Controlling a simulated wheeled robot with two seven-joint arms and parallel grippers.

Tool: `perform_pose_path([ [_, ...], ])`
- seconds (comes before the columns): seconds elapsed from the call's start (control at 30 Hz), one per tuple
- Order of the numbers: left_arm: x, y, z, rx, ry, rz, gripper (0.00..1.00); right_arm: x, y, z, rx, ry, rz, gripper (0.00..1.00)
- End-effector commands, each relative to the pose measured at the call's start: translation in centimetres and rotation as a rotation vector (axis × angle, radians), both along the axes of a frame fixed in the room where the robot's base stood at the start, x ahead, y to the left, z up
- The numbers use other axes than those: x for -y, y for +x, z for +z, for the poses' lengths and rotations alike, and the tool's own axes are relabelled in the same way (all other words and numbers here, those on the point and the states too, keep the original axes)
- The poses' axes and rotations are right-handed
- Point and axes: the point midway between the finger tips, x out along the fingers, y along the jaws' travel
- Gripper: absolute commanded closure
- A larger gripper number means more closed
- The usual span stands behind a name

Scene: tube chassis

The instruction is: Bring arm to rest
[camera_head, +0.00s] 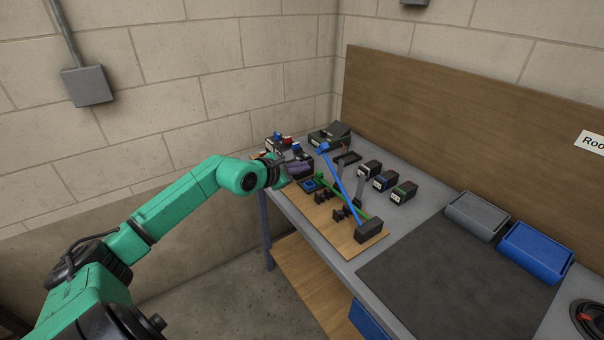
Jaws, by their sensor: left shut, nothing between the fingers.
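My left arm (180,203) is green with dark joints and reaches in from the lower left to the far left part of the workbench. My left gripper (299,168) is at its end, small and dark, over the left edge of the bench near the wooden board. It is shut and empty. Its fingertips are hard to make out against the dark devices behind it. My right arm and right gripper are not in view.
A wooden board (322,222) holds a blue rod (340,183), a green rod (352,207) and a black block (369,230). Several small black boxes stand behind it. A grey bin (476,215) and a blue bin (535,251) stand right. The dark mat (450,285) is clear.

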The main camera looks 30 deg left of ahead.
Motion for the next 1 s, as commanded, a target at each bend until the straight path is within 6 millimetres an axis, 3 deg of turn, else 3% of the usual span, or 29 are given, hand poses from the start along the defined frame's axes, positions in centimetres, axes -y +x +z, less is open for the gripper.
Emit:
perform_pose_path([
  [0.3, -0.1, 0.0, -0.1, -0.004, 0.000, 0.000, 1.00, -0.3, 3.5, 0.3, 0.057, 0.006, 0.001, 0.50],
  [0.5, 0.1, 0.0, -0.2, -0.002, -0.004, -0.001, 1.00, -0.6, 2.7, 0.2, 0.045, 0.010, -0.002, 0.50],
  [0.6, 2.3, -0.1, 0.3, 0.041, -0.118, -0.020, 1.00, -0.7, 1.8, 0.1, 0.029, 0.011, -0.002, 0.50],
  [0.67, 5.3, -0.5, 1.5, 0.109, -0.323, -0.038, 1.00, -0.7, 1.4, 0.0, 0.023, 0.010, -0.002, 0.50],
  [0.73, 8.8, -1.7, 4.5, 0.226, -0.749, -0.019, 1.00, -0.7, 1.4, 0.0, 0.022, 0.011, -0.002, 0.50],
  [0.77, 9.1, -2.4, 5.8, 0.277, -0.964, 0.020, 1.00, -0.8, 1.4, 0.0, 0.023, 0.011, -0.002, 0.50],
  [0.83, 7.1, -4.2, 7.2, 0.374, -1.480, 0.192, 1.00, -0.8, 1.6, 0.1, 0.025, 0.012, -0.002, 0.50],
  [0.87, 5.4, -5.0, 6.7, 0.405, -1.690, 0.301, 1.00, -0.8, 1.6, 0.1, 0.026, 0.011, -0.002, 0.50],
  [0.9, 3.2, -6.3, 4.6, 0.438, -1.955, 0.481, 1.00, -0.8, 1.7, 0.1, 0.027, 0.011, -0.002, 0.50],
  [1.0, 0.4, -10.1, -2.9, 0.466, -2.404, 0.970, 1.00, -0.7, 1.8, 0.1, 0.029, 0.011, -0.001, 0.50],
])
